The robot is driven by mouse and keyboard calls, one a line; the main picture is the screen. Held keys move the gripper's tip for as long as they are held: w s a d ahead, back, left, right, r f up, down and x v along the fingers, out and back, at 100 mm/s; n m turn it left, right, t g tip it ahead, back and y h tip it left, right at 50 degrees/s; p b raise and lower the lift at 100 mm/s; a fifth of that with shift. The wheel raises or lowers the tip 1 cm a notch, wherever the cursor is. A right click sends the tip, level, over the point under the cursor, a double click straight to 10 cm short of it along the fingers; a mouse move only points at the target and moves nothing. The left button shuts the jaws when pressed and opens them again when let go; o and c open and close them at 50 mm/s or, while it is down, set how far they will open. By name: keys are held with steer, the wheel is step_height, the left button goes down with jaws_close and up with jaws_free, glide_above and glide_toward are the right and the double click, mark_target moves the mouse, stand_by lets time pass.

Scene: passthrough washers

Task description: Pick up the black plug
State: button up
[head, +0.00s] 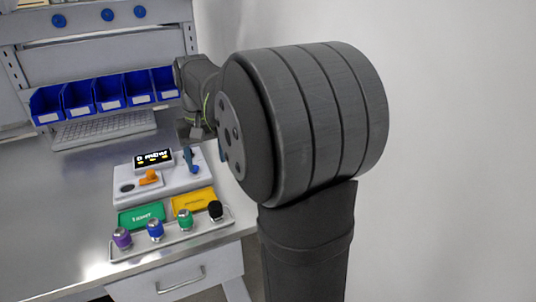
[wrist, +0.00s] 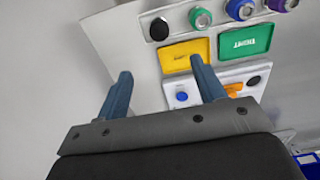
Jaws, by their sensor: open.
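The black plug (head: 215,210) stands at the right end of a light tray (head: 185,238) near the bench's front edge. In the wrist view the black plug (wrist: 159,28) is at the top, beyond and apart from the fingertips. My gripper (wrist: 161,67) is open, its two blue fingers spread with nothing between them. In the head view my gripper (head: 189,157) shows only in part, behind the plug near the right side of the white device. My dark arm hides much of the wrist there.
Purple (head: 122,238), blue (head: 155,230) and green (head: 185,219) plugs share the tray. Green (head: 142,217) and yellow (head: 193,201) shallow bins lie behind it. A white device (head: 130,193) with display and orange handle (head: 150,178) stands farther back. Blue bins (head: 110,92) and keyboard (head: 103,128) are at the rear.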

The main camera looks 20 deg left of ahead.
steer(key=n, duration=1.1)
glide_toward(214, 204)
steer(key=f, duration=0.5)
steer(key=shift+s+f, duration=0.35)
steer(key=shift+w+f, duration=0.2)
steer(key=shift+f, duration=1.15)
steer(key=shift+w+f, duration=0.2)
steer(key=shift+f, duration=1.1)
steer(key=shift+m, duration=0.3)
steer(key=c, duration=1.1)
steer(key=shift+r, duration=0.1)
